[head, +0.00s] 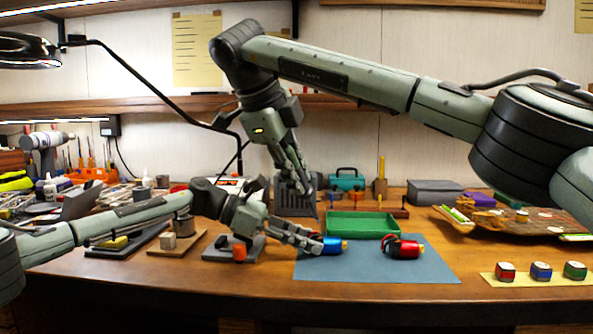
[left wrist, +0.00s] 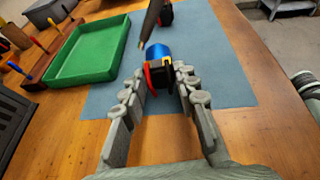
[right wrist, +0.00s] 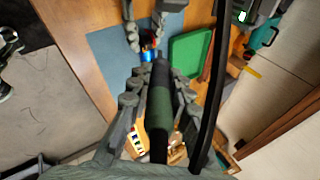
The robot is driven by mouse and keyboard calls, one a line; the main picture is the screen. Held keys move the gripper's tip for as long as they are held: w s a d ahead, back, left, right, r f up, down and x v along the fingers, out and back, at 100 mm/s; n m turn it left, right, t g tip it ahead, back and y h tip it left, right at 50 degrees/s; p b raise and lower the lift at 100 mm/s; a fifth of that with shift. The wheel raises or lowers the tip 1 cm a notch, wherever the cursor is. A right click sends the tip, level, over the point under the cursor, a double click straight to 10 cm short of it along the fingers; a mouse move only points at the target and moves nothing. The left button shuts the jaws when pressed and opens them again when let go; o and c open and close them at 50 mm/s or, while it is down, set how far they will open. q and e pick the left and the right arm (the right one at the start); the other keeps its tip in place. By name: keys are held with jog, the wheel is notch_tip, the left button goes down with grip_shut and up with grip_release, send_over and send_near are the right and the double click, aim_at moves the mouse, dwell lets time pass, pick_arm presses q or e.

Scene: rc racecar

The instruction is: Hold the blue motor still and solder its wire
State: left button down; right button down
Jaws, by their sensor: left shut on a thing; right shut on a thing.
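The blue motor (head: 335,246) is at the left part of the blue mat (head: 430,268). My left gripper (head: 314,244) is shut on its black end. In the left wrist view the blue can (left wrist: 157,51) shows beyond the fingertips (left wrist: 163,76), with a red wire (left wrist: 148,76) beside the left finger. My right gripper (head: 306,188) is above and is shut on a soldering iron, whose dark green handle (right wrist: 160,110) shows in the right wrist view. The iron's tip (left wrist: 142,42) points down near the motor; I cannot tell whether it touches.
A red motor (head: 403,249) lies on the mat to the right. A green tray (head: 363,225) is behind the mat. A yellow strip (head: 520,281) with small coloured blocks is at the right. Stands and tools crowd the left side.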

jog(key=shift+f, duration=1.2)
dwell(3.4)
dwell(0.7)
jog(key=shift+v, duration=3.55)
pick_arm(q)
jog(key=c, duration=1.1)
grip_release()
jog(key=v, duration=1.2)
